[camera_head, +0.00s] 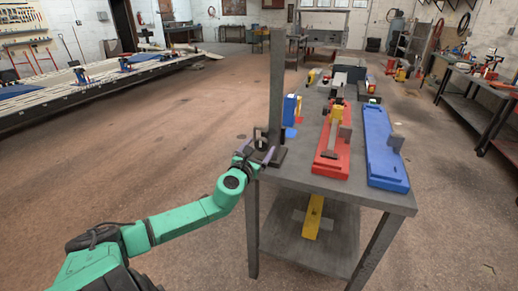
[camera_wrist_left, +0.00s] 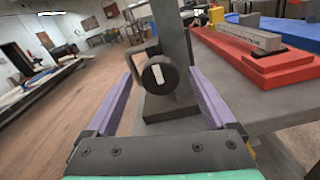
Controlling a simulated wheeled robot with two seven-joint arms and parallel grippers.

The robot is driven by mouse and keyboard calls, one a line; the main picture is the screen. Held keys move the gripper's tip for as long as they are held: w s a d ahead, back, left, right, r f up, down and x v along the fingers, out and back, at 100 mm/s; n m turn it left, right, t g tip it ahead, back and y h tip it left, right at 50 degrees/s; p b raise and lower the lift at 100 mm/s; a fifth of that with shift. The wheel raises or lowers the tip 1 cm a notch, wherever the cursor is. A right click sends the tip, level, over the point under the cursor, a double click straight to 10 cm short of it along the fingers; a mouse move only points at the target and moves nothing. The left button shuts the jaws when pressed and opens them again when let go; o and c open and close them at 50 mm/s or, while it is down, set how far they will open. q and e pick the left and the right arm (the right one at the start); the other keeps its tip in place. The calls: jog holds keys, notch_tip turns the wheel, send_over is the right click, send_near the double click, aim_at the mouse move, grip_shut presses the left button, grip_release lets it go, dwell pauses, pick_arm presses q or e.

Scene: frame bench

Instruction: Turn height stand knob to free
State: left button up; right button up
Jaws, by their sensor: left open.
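The height stand (camera_head: 277,85) is a tall dark grey post on a block-like base, at the near left corner of the bench. Its knob (camera_wrist_left: 158,76) is a round black disc with a pale bar mark, standing nearly upright and tilted slightly, low on the post in the left wrist view. My left gripper (camera_head: 258,150) is open at the stand's base. In the left wrist view its purple fingers lie either side of the knob, with gaps showing; I cannot tell whether the tips reach it. My right gripper is not in view.
The grey bench (camera_head: 345,192) also carries a red fixture (camera_head: 330,165), a blue fixture (camera_head: 383,160) and a small blue-yellow device (camera_head: 291,110) behind the stand. A yellow part (camera_head: 312,218) lies on the lower shelf. Floor left of the bench is clear.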

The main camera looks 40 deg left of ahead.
pick_arm(q)
jog(key=c, duration=1.4)
jog(key=shift+n, duration=0.4)
jog(key=n, duration=0.3)
jog(key=shift+n, duration=0.3)
jog(key=n, duration=0.4)
jog(key=shift+n, duration=0.3)
jog(key=n, duration=0.4)
jog(key=shift+a, duration=0.1)
jog(key=n, duration=0.4)
jog(key=shift+n+p, duration=0.35)
jog(key=shift+n, duration=0.05)
